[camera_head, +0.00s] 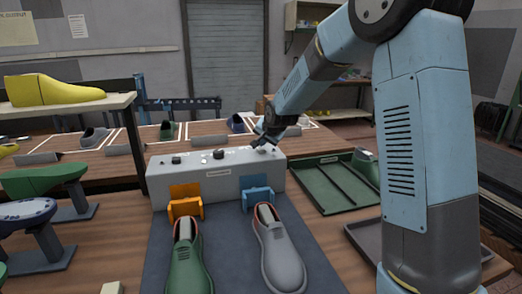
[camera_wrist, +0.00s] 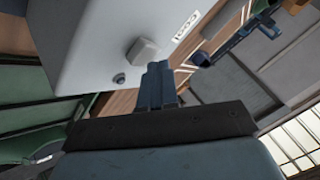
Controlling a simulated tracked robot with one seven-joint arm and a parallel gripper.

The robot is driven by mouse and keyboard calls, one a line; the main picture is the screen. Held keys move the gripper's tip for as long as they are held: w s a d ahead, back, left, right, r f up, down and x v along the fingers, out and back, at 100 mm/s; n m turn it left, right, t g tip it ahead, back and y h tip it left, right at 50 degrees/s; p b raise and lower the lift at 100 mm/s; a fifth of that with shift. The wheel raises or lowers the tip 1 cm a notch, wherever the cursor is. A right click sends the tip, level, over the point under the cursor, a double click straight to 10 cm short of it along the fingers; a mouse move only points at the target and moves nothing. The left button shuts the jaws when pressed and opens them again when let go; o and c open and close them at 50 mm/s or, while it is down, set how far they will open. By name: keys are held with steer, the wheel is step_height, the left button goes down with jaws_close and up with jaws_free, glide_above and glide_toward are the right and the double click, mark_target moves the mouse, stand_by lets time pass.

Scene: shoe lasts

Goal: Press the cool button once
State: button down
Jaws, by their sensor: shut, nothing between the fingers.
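The grey control box (camera_head: 215,182) stands on the bench with dark knobs and small controls on its top. My gripper (camera_head: 256,143) is over the right end of this top, its fingers shut and empty. In the wrist view, the fingertips (camera_wrist: 158,66) are close beside a pale, blocky button (camera_wrist: 145,50). A small label (camera_wrist: 187,24) sits by that button, but its print is too small to read surely. A small dark round part (camera_wrist: 118,78) is on the same face. I cannot tell whether the fingertips touch the button.
An orange holder (camera_head: 186,201) and a blue holder (camera_head: 257,194) are at the box's front. A green shoe (camera_head: 188,262) and a grey shoe (camera_head: 279,250) lie before them. A green tray (camera_head: 322,191) is to the right. A shelf (camera_head: 70,108) with a yellow last is at left.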

mark_target(263, 149)
steer(key=shift+f, duration=0.5)
stand_by(0.8)
steer(key=shift+r, duration=0.95)
steer(key=shift+r, duration=0.1)
steer(key=shift+r, duration=2.4)
steer(key=shift+s+d, duration=0.1)
